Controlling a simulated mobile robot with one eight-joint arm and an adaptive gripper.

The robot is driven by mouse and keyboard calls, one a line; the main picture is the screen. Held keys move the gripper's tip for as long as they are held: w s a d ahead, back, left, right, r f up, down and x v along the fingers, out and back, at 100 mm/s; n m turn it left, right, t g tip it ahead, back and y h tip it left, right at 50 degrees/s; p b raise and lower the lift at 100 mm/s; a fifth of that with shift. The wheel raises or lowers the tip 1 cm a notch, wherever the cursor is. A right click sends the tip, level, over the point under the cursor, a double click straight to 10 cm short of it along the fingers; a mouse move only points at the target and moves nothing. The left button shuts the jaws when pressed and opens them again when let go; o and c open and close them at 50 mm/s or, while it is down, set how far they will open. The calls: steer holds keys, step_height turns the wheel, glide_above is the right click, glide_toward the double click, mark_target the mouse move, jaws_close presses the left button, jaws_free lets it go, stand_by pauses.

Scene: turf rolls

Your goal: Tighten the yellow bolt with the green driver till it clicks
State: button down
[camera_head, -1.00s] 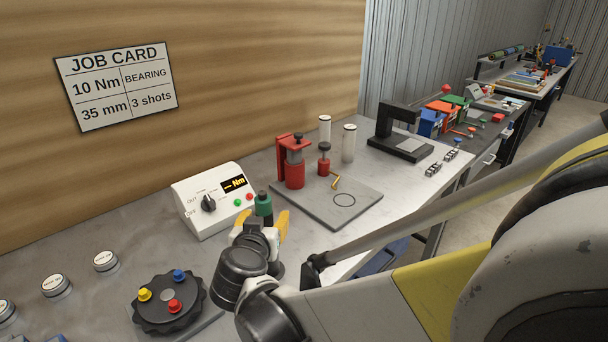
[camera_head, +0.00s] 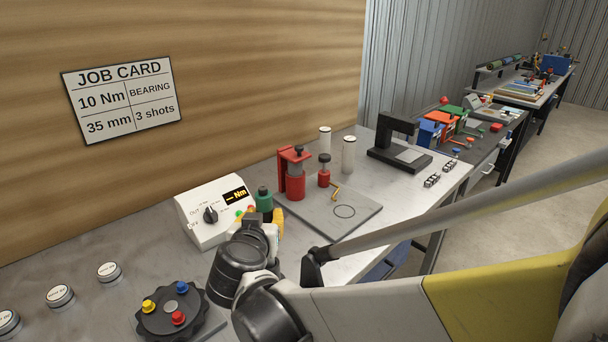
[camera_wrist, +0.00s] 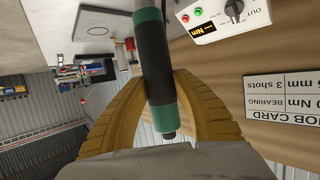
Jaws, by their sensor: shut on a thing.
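The green driver (camera_wrist: 156,60), with a black middle band, stands between the yellow fingers of my gripper (camera_wrist: 158,95) in the wrist view. My gripper is shut on it. In the head view the driver's green top (camera_head: 264,200) shows above my gripper (camera_head: 262,222), close to the front right of the torque tester. The driver's tip is hidden there. The yellow bolt (camera_head: 149,306) sits on the black lobed disc (camera_head: 160,322) at the lower left, beside a blue bolt (camera_head: 182,287) and a red bolt (camera_head: 178,318). My gripper is apart from the disc, to its right and farther back.
The white torque tester (camera_head: 205,228) has a dial and a display reading "– Nm". A grey plate (camera_head: 372,203) bears a red press (camera_head: 294,175). Several round silver-rimmed pieces (camera_head: 60,296) lie at left. A job card (camera_head: 122,100) reads 10 Nm.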

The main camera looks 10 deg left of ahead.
mark_target(262, 197)
step_height(262, 197, up, 5)
steer(key=shift+r+p, duration=0.2)
steer(key=shift+p, duration=0.6)
steer(key=shift+r+p, duration=3.45)
steer(key=shift+r, duration=1)
